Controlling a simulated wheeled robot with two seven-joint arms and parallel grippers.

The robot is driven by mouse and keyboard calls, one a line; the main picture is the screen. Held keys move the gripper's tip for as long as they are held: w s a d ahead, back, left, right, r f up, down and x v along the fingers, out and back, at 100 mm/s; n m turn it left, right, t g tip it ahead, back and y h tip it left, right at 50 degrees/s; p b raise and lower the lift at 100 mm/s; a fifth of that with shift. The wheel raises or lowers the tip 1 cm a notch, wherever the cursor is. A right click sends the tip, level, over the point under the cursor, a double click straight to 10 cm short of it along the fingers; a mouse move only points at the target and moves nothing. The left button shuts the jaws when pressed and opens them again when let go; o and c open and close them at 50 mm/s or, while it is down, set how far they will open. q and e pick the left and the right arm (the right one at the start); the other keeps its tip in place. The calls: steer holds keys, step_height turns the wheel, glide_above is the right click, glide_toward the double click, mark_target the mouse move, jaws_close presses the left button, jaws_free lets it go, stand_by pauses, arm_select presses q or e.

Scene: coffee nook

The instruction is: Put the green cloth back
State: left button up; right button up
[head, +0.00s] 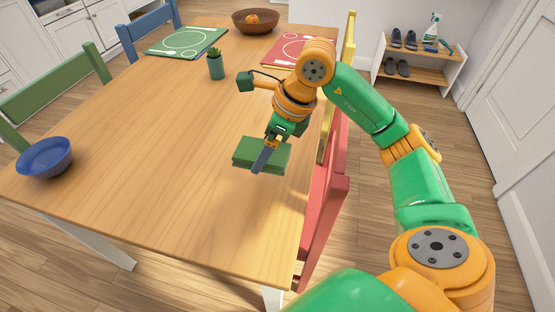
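The green cloth (245,151) is a folded flat block at the right side of the wooden table (150,190), near the table's right edge. My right gripper (264,158) reaches down to it from behind, and a dark finger lies across the cloth's top and front edge. The other finger is hidden, so I cannot tell whether the gripper is closed on the cloth. I also cannot tell whether the cloth rests on the table or is slightly above it. My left gripper is not in view.
A blue bowl (45,158) stands at the left. A potted plant (215,66), green placemat (187,42), red placemat (283,50) and fruit bowl (256,22) are farther back. A red chair (325,205) borders the right edge. A shelf (420,68) holds shoes and a spray bottle (432,28).

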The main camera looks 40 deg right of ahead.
mark_target(279, 152)
steer(key=d+f, duration=0.1)
steer(key=f, duration=0.1)
steer(key=w+d+f, duration=0.1)
steer(key=d+f, duration=0.1)
steer(key=w+d+f, duration=0.1)
steer(key=d+f, duration=0.1)
steer(key=shift+w+d+f, duration=0.1)
steer(key=shift+w+d, duration=0.05)
step_height(279, 152, down, 3)
steer(key=shift+r, duration=0.1)
steer(key=shift+f+b, duration=0.3)
steer(key=o, duration=1.1)
steer(key=shift+c, duration=0.2)
steer(key=p+v, duration=0.1)
steer(key=v, duration=1.1)
steer(key=shift+r, duration=0.2)
steer(key=shift+d, duration=0.1)
